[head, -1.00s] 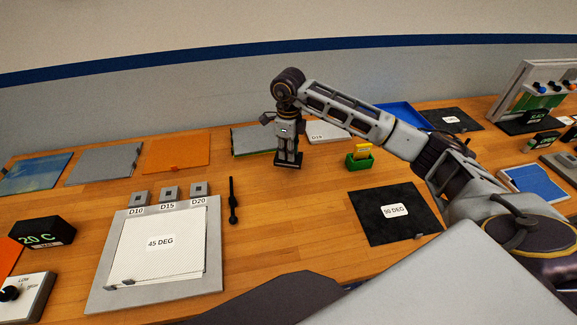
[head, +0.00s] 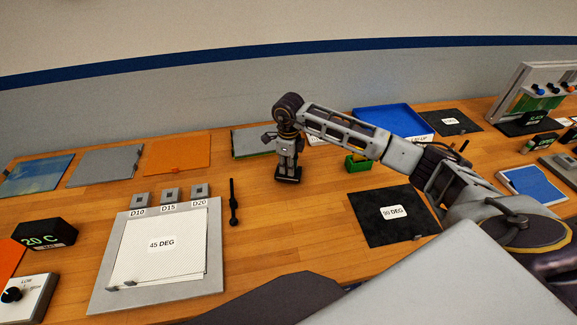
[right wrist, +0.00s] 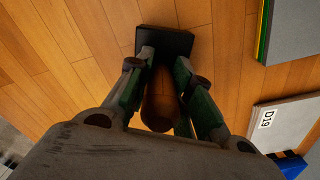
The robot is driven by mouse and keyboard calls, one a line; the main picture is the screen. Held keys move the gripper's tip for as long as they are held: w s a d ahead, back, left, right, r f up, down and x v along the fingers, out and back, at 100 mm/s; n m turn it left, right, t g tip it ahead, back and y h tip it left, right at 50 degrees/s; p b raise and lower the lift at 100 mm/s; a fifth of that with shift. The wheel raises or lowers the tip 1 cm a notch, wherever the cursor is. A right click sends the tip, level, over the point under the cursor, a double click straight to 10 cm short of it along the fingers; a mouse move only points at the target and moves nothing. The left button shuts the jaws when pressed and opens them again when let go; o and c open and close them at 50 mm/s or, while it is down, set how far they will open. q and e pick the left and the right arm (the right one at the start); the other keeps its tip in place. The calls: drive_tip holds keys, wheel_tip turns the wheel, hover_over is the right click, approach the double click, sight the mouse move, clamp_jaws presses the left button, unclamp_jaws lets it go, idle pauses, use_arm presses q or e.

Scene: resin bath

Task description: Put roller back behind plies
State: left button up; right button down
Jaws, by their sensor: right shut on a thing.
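My right gripper (head: 288,168) points down over the middle of the table and is shut on the roller. In the right wrist view, the roller shows a brown rounded handle (right wrist: 160,100) between the fingers and a wide black head (right wrist: 165,42) past the fingertips. I cannot tell whether the head touches the wood. A grey ply stack with green and yellow edges (head: 250,145) lies behind and left of the gripper. A light grey D19 sheet (right wrist: 290,119) lies behind and right, partly hidden by my arm in the head view. My left gripper is not in view.
A green box (head: 356,165) with a yellow item and a black 90 DEG sheet (head: 375,225) lie right of the gripper. A thin black tool (head: 233,205) lies left, beside the 45 DEG board (head: 103,285). A blue tray (head: 375,112) stands behind. Bare wood surrounds the gripper.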

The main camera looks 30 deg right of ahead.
drive_tip(key=shift+f, duration=0.3)
drive_tip(key=shift+f, duration=0.1)
drive_tip(key=c, duration=1.3)
unclamp_jaws()
